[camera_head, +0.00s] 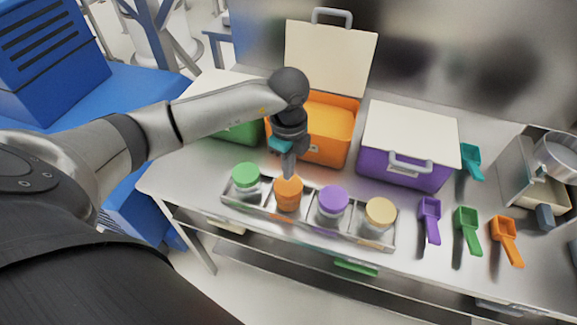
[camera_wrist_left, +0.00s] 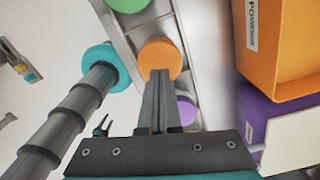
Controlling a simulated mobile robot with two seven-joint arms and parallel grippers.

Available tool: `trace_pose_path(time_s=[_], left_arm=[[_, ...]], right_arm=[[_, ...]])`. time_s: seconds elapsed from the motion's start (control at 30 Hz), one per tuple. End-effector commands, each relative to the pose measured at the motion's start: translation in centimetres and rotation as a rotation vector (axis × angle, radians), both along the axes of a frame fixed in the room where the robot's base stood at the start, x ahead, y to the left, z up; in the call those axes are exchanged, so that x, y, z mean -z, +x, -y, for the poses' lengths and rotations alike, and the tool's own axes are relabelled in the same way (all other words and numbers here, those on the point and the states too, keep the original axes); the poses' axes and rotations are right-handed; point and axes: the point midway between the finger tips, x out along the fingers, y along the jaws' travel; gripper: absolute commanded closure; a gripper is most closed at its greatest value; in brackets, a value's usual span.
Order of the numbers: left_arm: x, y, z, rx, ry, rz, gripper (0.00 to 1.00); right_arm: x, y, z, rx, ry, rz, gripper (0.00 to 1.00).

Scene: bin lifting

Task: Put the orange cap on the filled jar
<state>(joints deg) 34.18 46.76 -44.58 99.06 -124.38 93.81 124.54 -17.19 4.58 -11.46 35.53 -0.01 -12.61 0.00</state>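The orange cap (camera_head: 289,187) sits on top of a jar with orange contents (camera_head: 288,204), second from the left in the tray. The cap looks level on the jar in the head view. In the left wrist view the orange cap (camera_wrist_left: 160,54) shows as a round disc just beyond the fingertips. My left gripper (camera_head: 289,174) points down directly over the cap, its two fingers together. In the wrist view the fingers (camera_wrist_left: 160,76) hold nothing between them. I cannot tell whether the tips touch the cap. My right gripper is in neither view.
The metal tray (camera_head: 263,206) also holds jars with green (camera_head: 246,174), purple (camera_head: 333,198) and tan (camera_head: 381,212) lids. An open orange bin (camera_head: 323,150) stands behind the gripper, with a closed purple bin (camera_head: 395,167) beside it. Several scoops lie at the right, including a purple one (camera_head: 430,221).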

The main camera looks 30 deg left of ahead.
Motion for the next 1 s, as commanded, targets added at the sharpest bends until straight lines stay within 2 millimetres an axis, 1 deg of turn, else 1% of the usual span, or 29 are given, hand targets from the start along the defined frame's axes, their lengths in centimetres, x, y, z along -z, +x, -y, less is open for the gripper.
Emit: trace_pose_path(time_s=[0.9,1.0], left_arm=[[2.9,0.0,0.0,0.0,0.0,-0.001,1.0],[3.0,0.0,0.0,0.0,0.0,-0.001,1.0]], right_arm=[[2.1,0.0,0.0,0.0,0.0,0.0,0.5],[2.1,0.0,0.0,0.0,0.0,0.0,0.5]])
